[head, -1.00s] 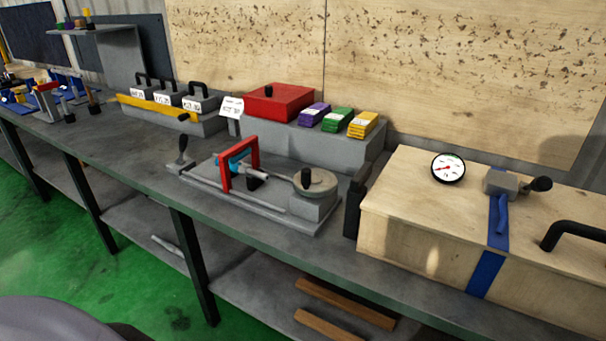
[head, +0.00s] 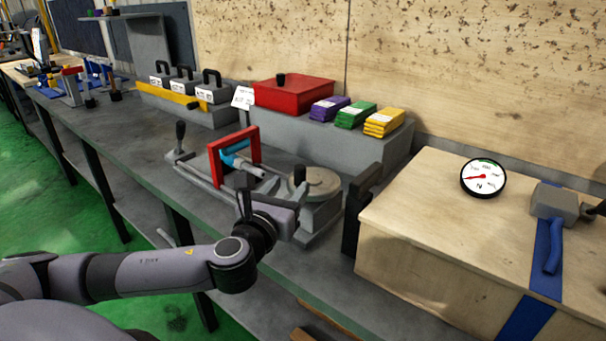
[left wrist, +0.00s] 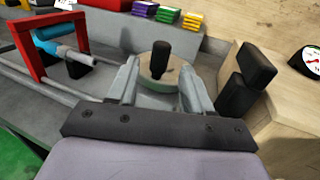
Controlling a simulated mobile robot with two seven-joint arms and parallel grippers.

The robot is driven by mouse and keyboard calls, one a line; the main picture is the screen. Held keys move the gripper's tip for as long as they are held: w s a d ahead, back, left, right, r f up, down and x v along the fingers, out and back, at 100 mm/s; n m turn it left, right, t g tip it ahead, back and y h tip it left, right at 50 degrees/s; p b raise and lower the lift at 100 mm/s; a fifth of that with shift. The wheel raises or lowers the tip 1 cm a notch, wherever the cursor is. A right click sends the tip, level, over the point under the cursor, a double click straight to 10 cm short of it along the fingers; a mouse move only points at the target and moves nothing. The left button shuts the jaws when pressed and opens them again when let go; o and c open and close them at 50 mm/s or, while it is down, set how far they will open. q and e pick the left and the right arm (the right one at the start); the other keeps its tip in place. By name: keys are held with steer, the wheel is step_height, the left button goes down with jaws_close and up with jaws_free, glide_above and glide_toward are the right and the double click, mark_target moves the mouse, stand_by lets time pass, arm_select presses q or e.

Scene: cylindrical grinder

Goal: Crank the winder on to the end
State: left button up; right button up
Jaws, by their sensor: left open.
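The winder appears to be a round tan disc (head: 322,183) on a grey block, with an upright black knob (head: 299,175) near its edge. It sits at the right end of a grey bench fixture (head: 200,177) with rods and a red frame (head: 216,160) around a blue cylinder (head: 233,156). My left gripper (head: 270,200) is open and empty, just in front of the disc. In the left wrist view, the disc (left wrist: 173,78) and knob (left wrist: 161,62) appear between the spread fingers (left wrist: 159,80); the knob touches neither. Their depth gap is unclear. My right gripper is out of view.
A wooden box (head: 410,235) with a dial gauge (head: 483,178) and blue strap (head: 545,260) stands close on the right. A black upright piece (head: 357,210) stands between box and winder. A red box (head: 290,94) and coloured stacks sit on a grey block behind.

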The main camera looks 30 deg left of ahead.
mark_target(298, 177)
arm_select(q)
steer(key=shift+x, duration=3.25)
steer(key=shift+d, duration=0.1)
steer(key=c, duration=0.9)
